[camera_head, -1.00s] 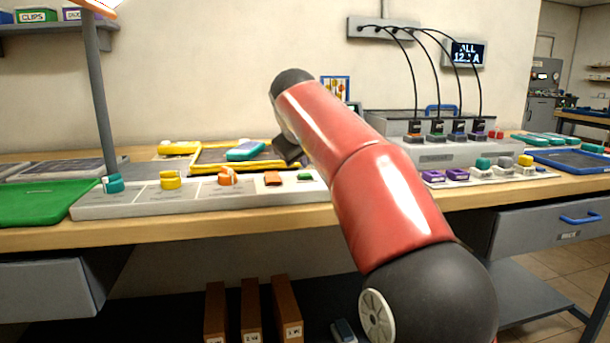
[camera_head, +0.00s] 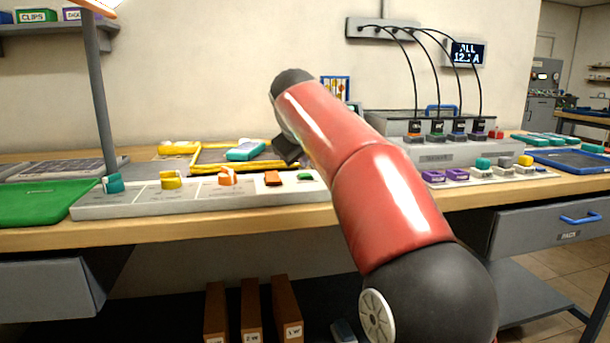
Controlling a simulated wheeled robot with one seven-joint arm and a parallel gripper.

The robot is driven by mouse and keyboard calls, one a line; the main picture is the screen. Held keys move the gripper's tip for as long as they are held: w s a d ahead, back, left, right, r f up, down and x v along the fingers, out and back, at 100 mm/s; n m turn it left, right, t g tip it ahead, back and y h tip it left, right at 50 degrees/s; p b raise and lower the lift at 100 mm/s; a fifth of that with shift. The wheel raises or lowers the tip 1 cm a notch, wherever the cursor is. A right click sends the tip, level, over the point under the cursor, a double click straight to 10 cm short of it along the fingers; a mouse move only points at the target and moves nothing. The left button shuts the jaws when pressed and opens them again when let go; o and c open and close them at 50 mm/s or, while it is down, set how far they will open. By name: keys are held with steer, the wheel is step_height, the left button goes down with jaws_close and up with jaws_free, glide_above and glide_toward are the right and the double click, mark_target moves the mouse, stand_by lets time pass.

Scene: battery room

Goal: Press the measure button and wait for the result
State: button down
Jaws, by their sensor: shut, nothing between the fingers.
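A long light-grey control panel (camera_head: 120,204) lies along the front of the bench. A dark part of my gripper (camera_head: 288,150) shows beside my red arm, behind and above the panel. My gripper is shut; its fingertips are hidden. A wall display (camera_head: 467,54) reads "ALL" over partly unclear figures beginning with 12.
A yellow-edged tray (camera_head: 214,167) with a teal block (camera_head: 245,150) lies behind the panel.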

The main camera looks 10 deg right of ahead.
mark_target(305, 176)
steer(key=shift+f, duration=0.1)
steer(key=shift+f, duration=0.35)
steer(key=shift+f+b, duration=0.4)
stand_by(0.6)
steer(key=shift+r, duration=0.1)
steer(key=shift+r+p, duration=0.7)
steer(key=shift+p, duration=0.2)
step_height(305, 176, up, 3)
steer(key=p, duration=0.3)
steer(key=shift+r, duration=1)
